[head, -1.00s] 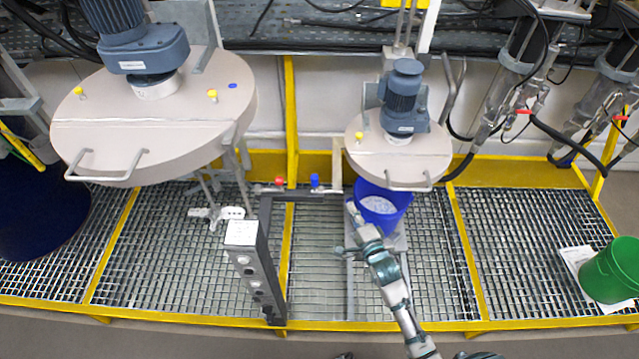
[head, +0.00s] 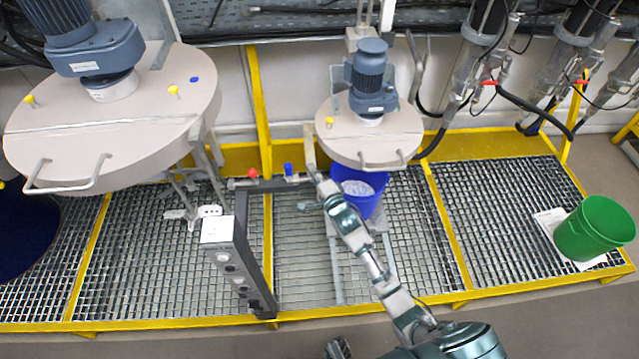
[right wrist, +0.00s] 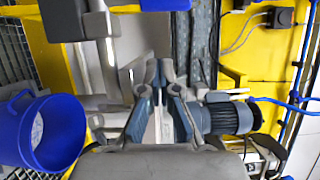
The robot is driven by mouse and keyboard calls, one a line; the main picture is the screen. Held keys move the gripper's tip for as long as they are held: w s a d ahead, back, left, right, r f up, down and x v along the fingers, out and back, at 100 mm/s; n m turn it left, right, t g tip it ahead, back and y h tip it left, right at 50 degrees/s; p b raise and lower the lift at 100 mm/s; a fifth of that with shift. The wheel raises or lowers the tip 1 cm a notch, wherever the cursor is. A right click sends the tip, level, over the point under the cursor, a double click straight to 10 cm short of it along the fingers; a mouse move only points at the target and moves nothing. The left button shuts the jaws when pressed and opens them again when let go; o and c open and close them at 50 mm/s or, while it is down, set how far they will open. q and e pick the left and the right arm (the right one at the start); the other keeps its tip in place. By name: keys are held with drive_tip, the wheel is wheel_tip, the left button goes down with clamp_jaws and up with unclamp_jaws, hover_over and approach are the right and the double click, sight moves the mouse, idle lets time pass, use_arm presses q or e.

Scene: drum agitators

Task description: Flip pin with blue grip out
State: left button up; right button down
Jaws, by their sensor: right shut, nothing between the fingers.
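The pin with the blue grip (head: 289,170) stands on top of the dark horizontal bar (head: 268,184), right of a red grip (head: 253,173). My right gripper (head: 312,172) is shut and empty, just right of the blue grip, with a small gap in the head view. In the right wrist view my right fingers (right wrist: 160,78) are close together in the middle.
A blue bucket (head: 352,176) stands under the smaller lid with its motor (head: 370,130), close behind my right gripper. A larger motor lid (head: 110,120) is at the left. A control post (head: 240,262) supports the bar. A green bucket (head: 593,228) stands far right. The grating front is clear.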

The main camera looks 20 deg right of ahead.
sight(283, 186)
use_arm(q)
drive_tip(key=shift+a, duration=0.1)
use_arm(e)
drive_tip(key=shift+w+a+r, duration=0.1)
drive_tip(key=shift+a, duration=2)
drive_tip(key=shift+a, duration=0.25)
drive_tip(key=a, duration=0.1)
drive_tip(key=w+a, duration=0.1)
drive_tip(key=a, duration=0.2)
drive_tip(key=shift+w+a, duration=0.3)
drive_tip(key=shift+a, duration=0.4)
use_arm(q)
drive_tip(key=shift+s+f, duration=0.15)
drive_tip(key=shift+f, duration=0.25)
drive_tip(key=shift+r, duration=0.1)
use_arm(e)
drive_tip(key=shift+d, duration=0.15)
use_arm(q)
drive_tip(key=shift+d, duration=0.25)
use_arm(e)
drive_tip(key=shift+d, duration=0.15)
